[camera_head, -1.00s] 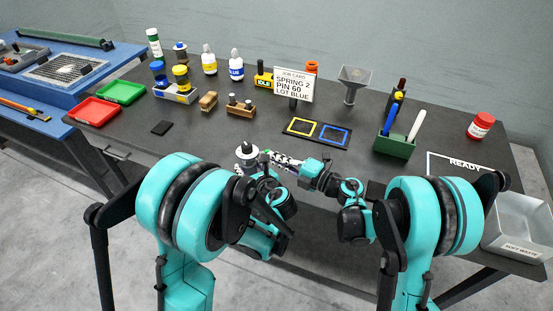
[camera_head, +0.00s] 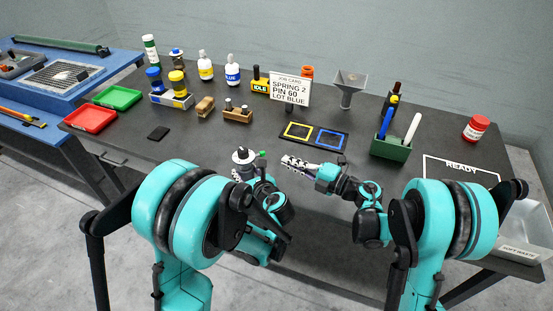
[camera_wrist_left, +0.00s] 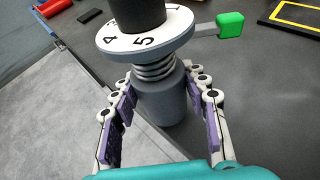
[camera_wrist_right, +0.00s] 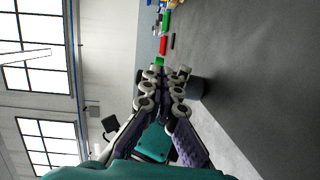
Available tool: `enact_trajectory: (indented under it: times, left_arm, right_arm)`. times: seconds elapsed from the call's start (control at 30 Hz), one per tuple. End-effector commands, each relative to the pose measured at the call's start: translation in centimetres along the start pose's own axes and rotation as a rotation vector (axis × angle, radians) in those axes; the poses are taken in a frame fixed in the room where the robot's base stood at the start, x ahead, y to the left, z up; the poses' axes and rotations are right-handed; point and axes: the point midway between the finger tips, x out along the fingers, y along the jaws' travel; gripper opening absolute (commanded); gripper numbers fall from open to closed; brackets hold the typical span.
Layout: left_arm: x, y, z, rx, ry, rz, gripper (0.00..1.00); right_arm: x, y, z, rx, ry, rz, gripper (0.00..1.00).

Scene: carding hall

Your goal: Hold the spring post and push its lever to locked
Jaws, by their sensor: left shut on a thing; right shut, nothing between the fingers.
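The spring post (camera_wrist_left: 160,95) is a grey cylinder with a coil spring, a white numbered dial (camera_wrist_left: 142,35) and a dark knob on top. It stands upright at the table's near edge, also in the head view (camera_head: 243,157). Its lever, with a green tip (camera_wrist_left: 230,23), sticks out to the right of the dial; the tip also shows in the head view (camera_head: 262,153). No lock mark is readable. My left gripper (camera_wrist_left: 160,112) is shut around the grey body below the spring. My right gripper (camera_head: 286,160) is shut and empty, just right of the green tip and apart from it.
The job card (camera_head: 290,89) stands behind, with a mat of yellow and blue squares (camera_head: 314,136) in front. A green pen holder (camera_head: 390,148) is to the right. A black pad (camera_head: 158,133) lies to the left. The table around the post is otherwise clear.

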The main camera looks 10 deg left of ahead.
Motion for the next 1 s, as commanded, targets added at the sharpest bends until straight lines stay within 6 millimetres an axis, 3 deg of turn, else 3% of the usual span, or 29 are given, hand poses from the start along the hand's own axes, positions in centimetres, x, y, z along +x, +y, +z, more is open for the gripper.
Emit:
enact_trajectory:
  times: [0.2,0.57,0.6,0.67,1.0]
  left_arm:
    - [0.0,0.0,0.0,0.0,-0.001,0.0,0.0]
    - [0.0,0.0,0.0,0.0,-0.001,0.0,0.0]
    - [0.0,0.0,0.0,0.0,-0.001,0.0,0.55]
    - [0.0,0.0,0.0,0.0,-0.001,0.0,0.69]
    - [-0.2,0.0,0.0,0.0,0.0,0.0,0.69]
  right_arm:
    - [-3.1,0.0,0.6,0.0,-0.001,0.0,0.0]
    - [-3.8,0.0,0.7,0.0,0.001,0.0,0.0]
    - [-3.8,0.0,0.7,0.0,0.001,0.0,0.0]
    - [-3.8,0.0,0.7,0.0,0.001,0.0,0.0]
    - [-3.7,0.0,0.7,0.0,0.001,0.0,0.0]
